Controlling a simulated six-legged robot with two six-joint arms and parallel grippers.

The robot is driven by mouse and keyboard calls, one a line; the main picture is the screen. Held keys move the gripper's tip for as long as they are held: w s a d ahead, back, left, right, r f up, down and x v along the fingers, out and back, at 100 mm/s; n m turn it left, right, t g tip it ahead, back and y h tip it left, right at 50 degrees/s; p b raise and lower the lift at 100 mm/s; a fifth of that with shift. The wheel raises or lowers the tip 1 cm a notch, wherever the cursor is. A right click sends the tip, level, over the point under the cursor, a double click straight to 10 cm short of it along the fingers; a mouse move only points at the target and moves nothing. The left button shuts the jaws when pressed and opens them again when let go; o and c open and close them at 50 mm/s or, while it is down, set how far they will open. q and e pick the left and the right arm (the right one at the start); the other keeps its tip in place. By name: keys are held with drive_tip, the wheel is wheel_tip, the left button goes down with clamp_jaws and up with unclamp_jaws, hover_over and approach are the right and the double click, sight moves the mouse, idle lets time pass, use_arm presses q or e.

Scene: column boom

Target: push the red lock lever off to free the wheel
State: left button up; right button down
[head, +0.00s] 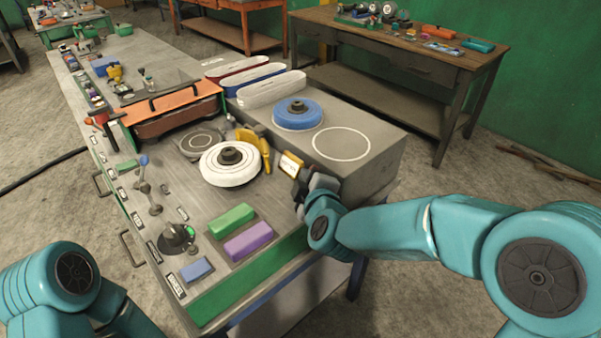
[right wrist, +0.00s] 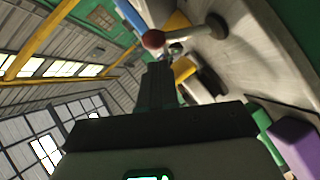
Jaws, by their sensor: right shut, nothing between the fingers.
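A red T-shaped handle (head: 103,117) stands at the left side of the bench. It is the only clearly red lever in the head view; I cannot tell for sure that it is the lock lever. A white wheel (head: 230,172) with a dark hub lies flat near the bench's middle. My right gripper (head: 302,183) is right of the white wheel, apart from it and far from the red handle. Its dark fingers (right wrist: 158,88) look shut and empty. The right wrist view also shows a red knob (right wrist: 153,39) on a pale rod beyond the fingertips. My left gripper is out of view.
A yellow piece (head: 264,150) stands right of the white wheel. A grey block (head: 385,145) carries a blue wheel (head: 297,113). Green (head: 231,220) and purple (head: 249,241) blocks lie in front. A blue-knobbed lever (head: 144,160) and green-marked dial (head: 176,239) are left.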

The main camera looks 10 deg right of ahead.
drive_tip(key=shift+w+d+m+g+y+p, duration=0.3)
drive_tip(key=shift+w+d+m+g+p, duration=0.2)
drive_tip(key=shift+d+m+g+p, duration=0.2)
drive_tip(key=shift+s+d+r, duration=0.1)
drive_tip(key=shift+d, duration=0.05)
idle(0.4)
